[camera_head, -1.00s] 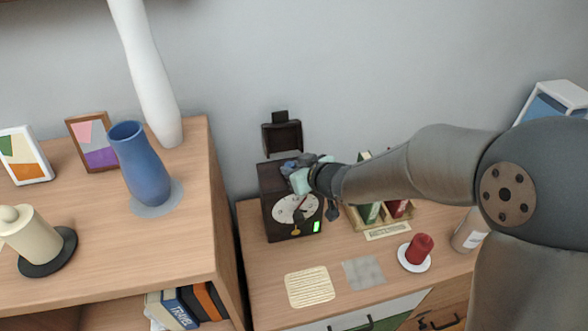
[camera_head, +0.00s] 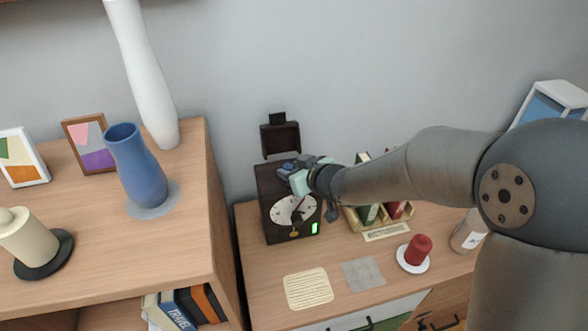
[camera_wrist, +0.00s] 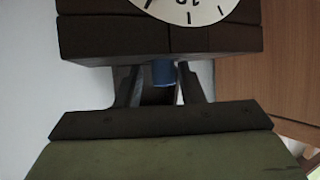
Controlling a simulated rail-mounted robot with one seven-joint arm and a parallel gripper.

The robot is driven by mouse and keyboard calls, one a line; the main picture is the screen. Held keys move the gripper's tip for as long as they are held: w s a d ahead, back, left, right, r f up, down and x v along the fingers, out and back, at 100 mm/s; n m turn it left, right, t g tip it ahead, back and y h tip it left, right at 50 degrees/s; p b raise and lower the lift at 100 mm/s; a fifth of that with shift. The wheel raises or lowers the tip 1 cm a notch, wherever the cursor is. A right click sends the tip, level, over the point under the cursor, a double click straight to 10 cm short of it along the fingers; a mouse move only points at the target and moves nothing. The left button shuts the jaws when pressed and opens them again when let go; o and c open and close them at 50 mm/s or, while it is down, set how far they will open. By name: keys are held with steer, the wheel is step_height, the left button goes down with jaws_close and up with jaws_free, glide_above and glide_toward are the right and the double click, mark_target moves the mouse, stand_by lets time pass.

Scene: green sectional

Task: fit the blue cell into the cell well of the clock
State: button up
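The dark clock (camera_head: 276,220) stands upright on the lower cabinet, with a white round dial (camera_head: 284,211) and a lit green patch near its lower right. My gripper (camera_head: 284,172) is at the clock's top edge in the head view. In the wrist view the clock (camera_wrist: 100,38) appears upside down. The blue cell (camera_wrist: 162,73) shows between my gripper's fingers (camera_wrist: 160,84), sticking out past the clock's edge. Its far end is hidden by the clock. Whether the fingers press on the cell is unclear. The cell well is hidden.
A dark panel (camera_head: 281,139) rises behind the clock. The taller cabinet on the left carries a blue vase (camera_head: 138,168).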

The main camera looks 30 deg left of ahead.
steer(key=shift+s+a+r+p, duration=0.1)
steer(key=shift+s+p, duration=0.25)
steer(key=shift+s, duration=0.05)
steer(key=v, duration=1.2)
steer(key=w+d+m+t+h, duration=0.2)
steer(key=w+d+m+h, duration=0.15)
steer(key=d, duration=0.65)
steer(key=w+d+m+t+h, duration=0.25)
steer(key=w+d+h, duration=0.2)
steer(key=d, duration=0.65)
steer(key=s+d+m+g+h, duration=0.1)
steer(key=s+d+m+h, duration=0.25)
steer(key=d, duration=0.45)
steer(key=s+d+f+m+g, duration=0.1)
steer(key=s+d+m+g, duration=0.1)
steer(key=s, duration=0.6)
steer(key=s+d+m+g, duration=0.2)
steer(key=s+d+g, duration=0.2)
steer(key=s+d, duration=0.3)
steer(key=shift+s+f+g, duration=0.35)
steer(key=shift+s+f, duration=0.05)
steer(key=shift+s, duration=0.35)
steer(key=shift+m, duration=0.25)
